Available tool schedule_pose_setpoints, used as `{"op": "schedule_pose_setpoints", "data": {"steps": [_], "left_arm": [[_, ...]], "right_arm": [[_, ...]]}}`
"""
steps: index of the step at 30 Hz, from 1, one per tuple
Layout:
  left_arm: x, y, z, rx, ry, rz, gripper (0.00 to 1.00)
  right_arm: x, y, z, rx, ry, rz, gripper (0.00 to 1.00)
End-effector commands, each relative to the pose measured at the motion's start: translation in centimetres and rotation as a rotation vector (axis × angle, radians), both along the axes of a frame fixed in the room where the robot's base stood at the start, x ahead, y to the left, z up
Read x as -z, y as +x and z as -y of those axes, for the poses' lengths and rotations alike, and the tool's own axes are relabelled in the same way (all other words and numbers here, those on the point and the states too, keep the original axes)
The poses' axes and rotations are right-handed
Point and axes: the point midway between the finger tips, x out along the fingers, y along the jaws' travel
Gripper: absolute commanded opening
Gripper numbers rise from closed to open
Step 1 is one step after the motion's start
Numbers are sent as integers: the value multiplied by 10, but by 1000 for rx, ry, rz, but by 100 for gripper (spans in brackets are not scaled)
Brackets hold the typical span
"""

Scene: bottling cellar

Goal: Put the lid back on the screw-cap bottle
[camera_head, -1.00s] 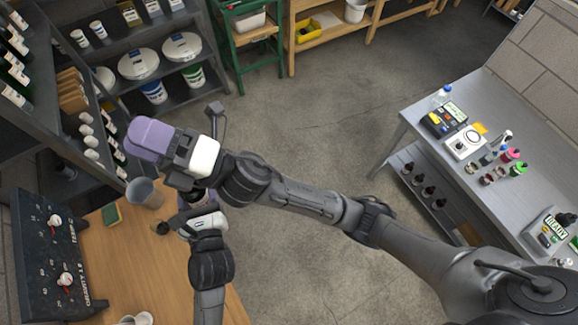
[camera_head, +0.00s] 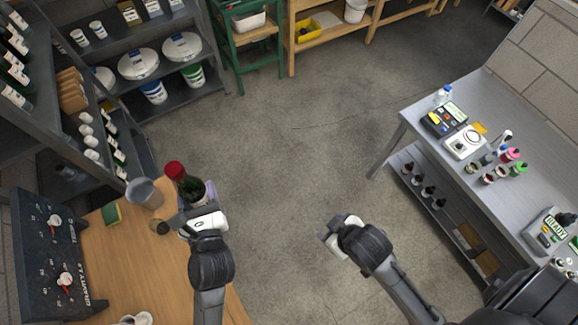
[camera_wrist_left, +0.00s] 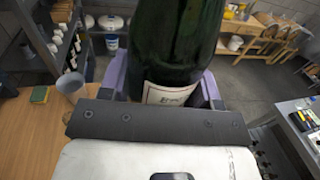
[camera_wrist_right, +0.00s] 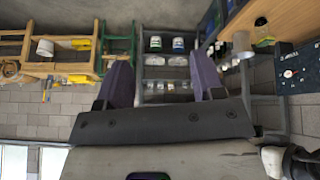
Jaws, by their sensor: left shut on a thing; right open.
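My left gripper (camera_head: 195,207) is shut on a dark green bottle (camera_head: 189,188) with a white label, and holds it roughly upright at the right edge of the wooden table. The bottle bears a red cap (camera_head: 174,170) on its top in the head view. In the left wrist view the bottle (camera_wrist_left: 178,45) fills the space between the purple fingers, and its top is cut off. My right gripper (camera_wrist_right: 165,85) is open and empty in its wrist view. In the head view the right arm is over the open floor, well right of the bottle.
A grey cup (camera_head: 146,194), a small dark cylinder (camera_head: 159,227) and a green sponge (camera_head: 111,214) are on the wooden table (camera_head: 150,270). A black panel with dials (camera_head: 55,255) stands at its left. A grey workbench (camera_head: 425,92) with bottles and instruments is at right. The floor between is clear.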

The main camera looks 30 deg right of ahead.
Motion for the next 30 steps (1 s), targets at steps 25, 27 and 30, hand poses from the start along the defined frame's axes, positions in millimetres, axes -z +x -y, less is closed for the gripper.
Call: {"op": "schedule_pose_setpoints", "data": {"steps": [25, 27, 30], "left_arm": [[-2, 0, 0, 0, -1, 4, 0], [-2, 0, 0, 0, -1, 3, 0], [-1, 0, 0, 0, -1, 3, 0]], "right_arm": [[15, -56, 15, 86, 28, -204, 62], [15, -56, 15, 86, 28, -204, 62], [15, -56, 15, 86, 28, -204, 62]]}}
